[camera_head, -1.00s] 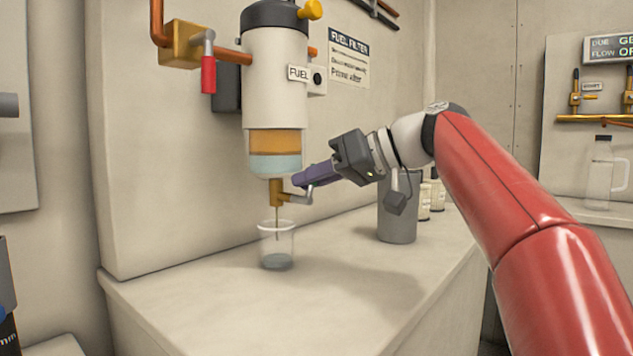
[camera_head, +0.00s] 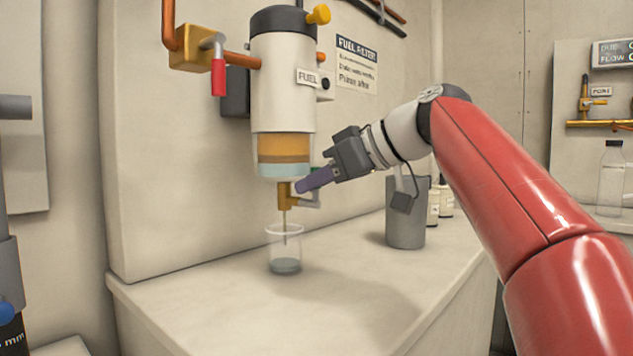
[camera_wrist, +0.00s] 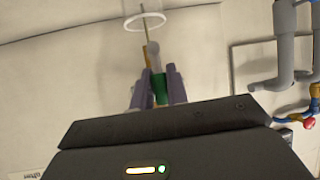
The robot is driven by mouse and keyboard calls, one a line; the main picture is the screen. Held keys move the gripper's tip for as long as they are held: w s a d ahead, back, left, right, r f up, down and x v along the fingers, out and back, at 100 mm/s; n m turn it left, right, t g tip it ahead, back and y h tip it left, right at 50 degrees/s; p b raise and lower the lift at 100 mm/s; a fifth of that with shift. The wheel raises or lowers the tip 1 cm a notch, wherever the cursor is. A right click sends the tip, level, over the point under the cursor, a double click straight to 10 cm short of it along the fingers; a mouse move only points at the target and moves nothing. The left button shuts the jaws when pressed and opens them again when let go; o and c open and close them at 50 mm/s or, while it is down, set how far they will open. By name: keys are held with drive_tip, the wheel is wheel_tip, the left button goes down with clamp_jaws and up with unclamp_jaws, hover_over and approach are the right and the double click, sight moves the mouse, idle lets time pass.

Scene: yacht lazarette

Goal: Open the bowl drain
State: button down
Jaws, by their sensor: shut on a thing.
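The fuel filter (camera_head: 283,95) hangs on the wall, with a clear bowl (camera_head: 284,150) showing amber above a pale blue layer. The brass bowl drain (camera_head: 286,196) is under it, with a short grey lever part (camera_head: 308,202) at its right. A thin grey line runs from the drain into a clear cup (camera_head: 285,258) with grey-blue liquid at its bottom. My gripper (camera_head: 303,186) reaches in from the right at the drain. In the wrist view, its purple fingers (camera_wrist: 161,82) are shut around a green piece (camera_wrist: 160,90) by the drain; the fingers partly hide it.
A grey canister (camera_head: 405,225) and small white bottles (camera_head: 440,203) stand on the counter to the right. A red-handled valve (camera_head: 218,75) is on the pipe left of the filter. The counter front (camera_head: 330,320) is clear.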

drive_tip(key=c, duration=1.4)
unclamp_jaws()
drive_tip(key=p+v, duration=0.1)
drive_tip(key=v, duration=0.6)
drive_tip(key=shift+s+d+r, duration=0.15)
drive_tip(key=shift+d, duration=0.2)
